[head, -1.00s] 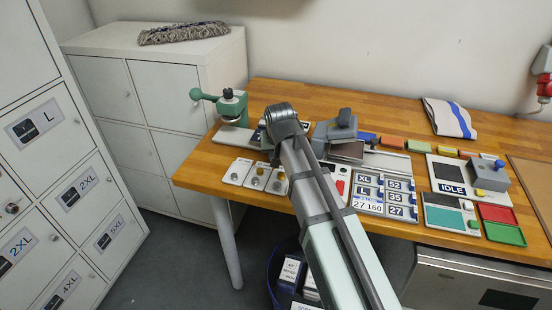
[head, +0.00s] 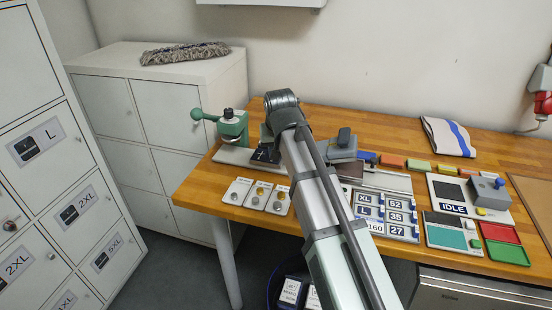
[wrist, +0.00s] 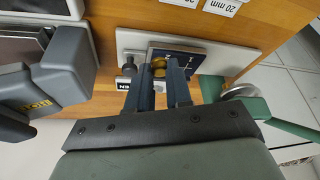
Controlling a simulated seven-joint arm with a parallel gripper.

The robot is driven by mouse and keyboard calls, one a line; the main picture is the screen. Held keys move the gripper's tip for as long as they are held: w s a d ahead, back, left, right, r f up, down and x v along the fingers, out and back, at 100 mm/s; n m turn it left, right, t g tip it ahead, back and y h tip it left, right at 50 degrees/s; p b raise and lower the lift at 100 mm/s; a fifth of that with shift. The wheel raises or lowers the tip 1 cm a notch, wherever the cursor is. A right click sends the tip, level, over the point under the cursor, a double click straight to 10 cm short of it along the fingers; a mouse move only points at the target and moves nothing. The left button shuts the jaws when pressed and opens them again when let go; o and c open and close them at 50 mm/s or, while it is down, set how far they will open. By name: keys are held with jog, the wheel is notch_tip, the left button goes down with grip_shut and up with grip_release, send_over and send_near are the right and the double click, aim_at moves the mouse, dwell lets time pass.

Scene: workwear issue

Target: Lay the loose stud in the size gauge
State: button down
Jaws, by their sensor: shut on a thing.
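In the wrist view my gripper (wrist: 158,72) is shut on a small brass-coloured stud (wrist: 158,63), seen between the two blue-grey fingertips. The stud is over or at the near edge of a dark blue plate with white marks (wrist: 190,52), which looks like the size gauge. I cannot tell whether the stud touches it. The gauge lies on a pale grey base plate (wrist: 130,40). In the head view the dark gauge (head: 263,155) shows partly beside my arm, which hides my gripper and the stud.
A green hand press (head: 232,127) stands just left of the gauge. Small white cards with studs (head: 257,196) lie at the bench's front left. A grey block device (wrist: 65,62) is left of my gripper in the wrist view. Number tiles (head: 390,217) and coloured trays (head: 503,242) fill the right.

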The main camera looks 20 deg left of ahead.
jog(key=shift+w+d+r, duration=0.15)
jog(key=shift+d+r, duration=0.1)
jog(key=w, duration=1.1)
jog(key=w+a+r+n+g+y, duration=0.1)
jog(key=w+a+r+n+y, duration=0.1)
jog(key=w+a+n, duration=0.5)
jog(key=shift+w+a+f+n+g, duration=0.25)
jog(key=shift+w+f+n, duration=0.1)
jog(key=shift+f, duration=1.35)
jog(key=shift+w+a+f+n+g, duration=0.1)
jog(key=shift+w+f+n+g, duration=0.25)
jog(key=shift+f, duration=1.35)
jog(key=shift+w+a+f+n+g, duration=0.2)
jog(key=shift+w+f+n, duration=0.2)
jog(key=shift+f, duration=1.3)
jog(key=shift+f, duration=0.2)
jog(key=c, duration=1)
grip_release()
jog(key=shift+c, duration=0.2)
